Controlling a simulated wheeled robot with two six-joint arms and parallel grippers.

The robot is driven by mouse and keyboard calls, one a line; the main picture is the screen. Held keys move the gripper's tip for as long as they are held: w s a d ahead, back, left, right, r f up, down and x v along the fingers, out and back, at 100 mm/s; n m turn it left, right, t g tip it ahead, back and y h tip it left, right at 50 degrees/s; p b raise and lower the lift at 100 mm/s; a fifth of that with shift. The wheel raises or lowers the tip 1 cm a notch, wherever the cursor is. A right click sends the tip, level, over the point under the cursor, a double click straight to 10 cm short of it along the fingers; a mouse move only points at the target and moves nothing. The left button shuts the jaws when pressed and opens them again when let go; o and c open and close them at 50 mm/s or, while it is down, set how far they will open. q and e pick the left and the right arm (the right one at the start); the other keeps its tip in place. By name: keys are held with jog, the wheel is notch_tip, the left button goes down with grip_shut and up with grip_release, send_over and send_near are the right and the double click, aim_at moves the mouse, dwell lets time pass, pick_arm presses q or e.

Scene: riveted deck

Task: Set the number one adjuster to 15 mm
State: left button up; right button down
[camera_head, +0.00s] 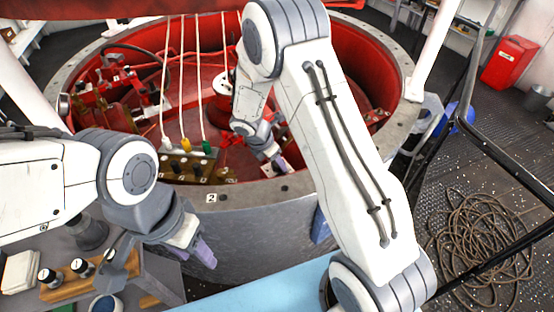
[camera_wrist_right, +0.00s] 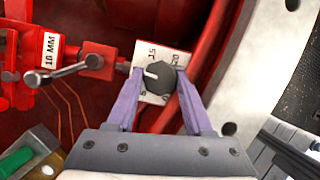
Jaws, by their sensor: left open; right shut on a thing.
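A black knob (camera_wrist_right: 160,78) with a white pointer mark sits on a white plate (camera_wrist_right: 150,52) in the right wrist view. The plate has dark markings, partly turned and hidden; one looks like 15. The pointer lies toward the left side of the knob. My right gripper (camera_wrist_right: 162,82) has its purple fingers shut on the knob, one on each side. In the head view, my right gripper (camera_head: 277,166) reaches down inside the red tub; the knob cannot be made out there. My left gripper (camera_head: 204,254) is open and empty, outside the tub at lower left. I cannot read an adjuster number.
A red fitting with a 10 MM label (camera_wrist_right: 50,48) and a metal lever (camera_wrist_right: 84,68) stand left of the knob. The pale tub rim (camera_head: 290,187) bears a 2 label. A connector block (camera_head: 190,165) with cables is inside. Coiled rope (camera_head: 480,240) lies at right.

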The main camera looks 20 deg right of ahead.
jog(key=m+g+p, duration=0.1)
jog(key=m, duration=0.1)
jog(key=shift+w+r+m, duration=0.1)
jog(key=shift+r+m, duration=0.05)
jog(key=shift+m, duration=0.15)
jog(key=m+g+p, duration=0.1)
jog(key=m, duration=0.1)
jog(key=shift+w+m, duration=0.1)
jog(key=shift+m, duration=0.2)
jog(key=m+g+p, duration=0.1)
jog(key=m, duration=0.1)
jog(key=shift+m, duration=0.3)
jog(key=shift+w+d+m+g+y, duration=0.15)
jog(key=shift+m+g+y, duration=0.3)
jog(key=shift+m, duration=0.85)
jog(key=shift+c, duration=1.4)
grip_release()
